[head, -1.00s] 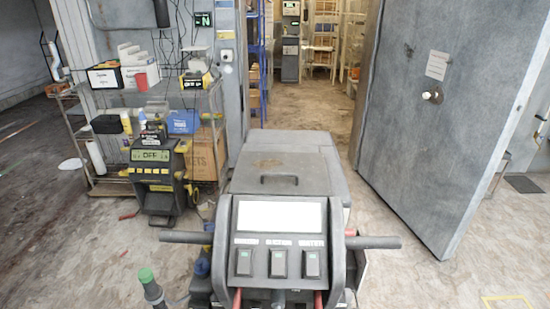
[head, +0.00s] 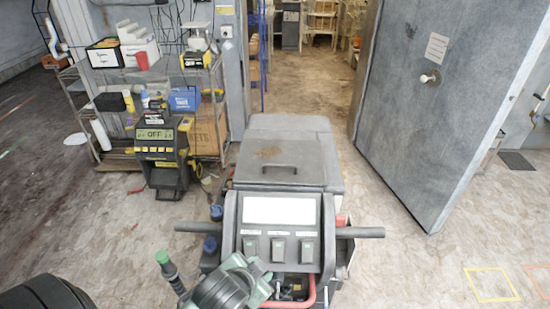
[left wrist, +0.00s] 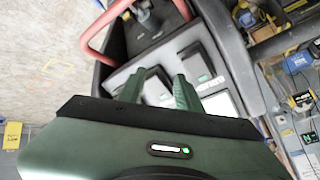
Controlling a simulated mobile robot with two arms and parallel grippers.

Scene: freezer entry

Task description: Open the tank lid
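The grey tank lid (head: 310,140) lies flat and looks shut on top of the floor-cleaning machine. A dark bar handle (head: 280,167) sits near its front edge. The machine's control panel (head: 279,228), with a white screen and three switches, stands between the lid and me. My green left gripper (head: 260,277) is low in front of the panel, well short of the lid. In the left wrist view its two fingers (left wrist: 160,85) stand apart, empty, with the switches beyond and between them. The lid is not clearly visible there. My right gripper is out of view.
Dark handlebars (head: 358,232) stick out on both sides of the panel, and a red tube (head: 305,302) curves below it. A loaded wire shelf (head: 90,110) stands left. A grey freezer door (head: 425,110) stands open at right. Floor between door and machine is clear.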

